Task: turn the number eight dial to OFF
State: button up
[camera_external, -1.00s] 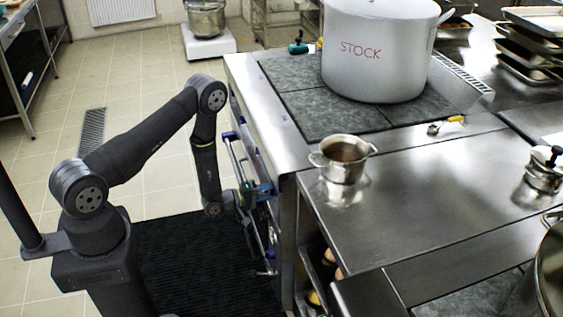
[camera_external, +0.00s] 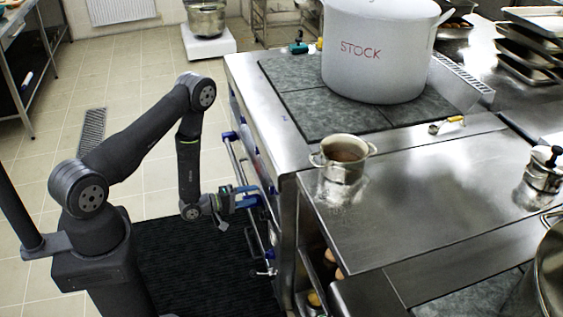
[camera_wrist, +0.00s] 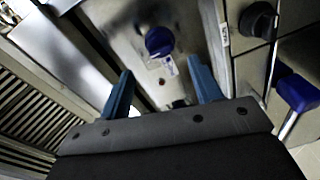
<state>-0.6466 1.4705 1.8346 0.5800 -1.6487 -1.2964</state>
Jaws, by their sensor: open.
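I cannot read a number or the OFF mark. My gripper (camera_wrist: 162,90) is open, its two blue fingers apart and empty. The dial shows ahead of and between the fingertips, with a gap and no contact. In the external view my gripper (camera_external: 254,196) is low at the stove's front, and the dials there are hard to make out.
A black knob (camera_wrist: 258,22) and a blue-ended rail (camera_wrist: 298,92) lie to the right in the wrist view. Open floor lies left of the stove front.

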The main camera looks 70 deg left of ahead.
jog(key=s, duration=0.9)
jog(key=shift+s+d+r, duration=0.3)
jog(key=shift+d, duration=0.05)
jog(key=w, duration=1.1)
jog(key=w+a+f, duration=0.1)
jog(key=w, duration=0.5)
jog(key=shift+w+a, duration=0.1)
jog(key=shift+w, duration=0.1)
jog(key=shift+s, duration=0.1)
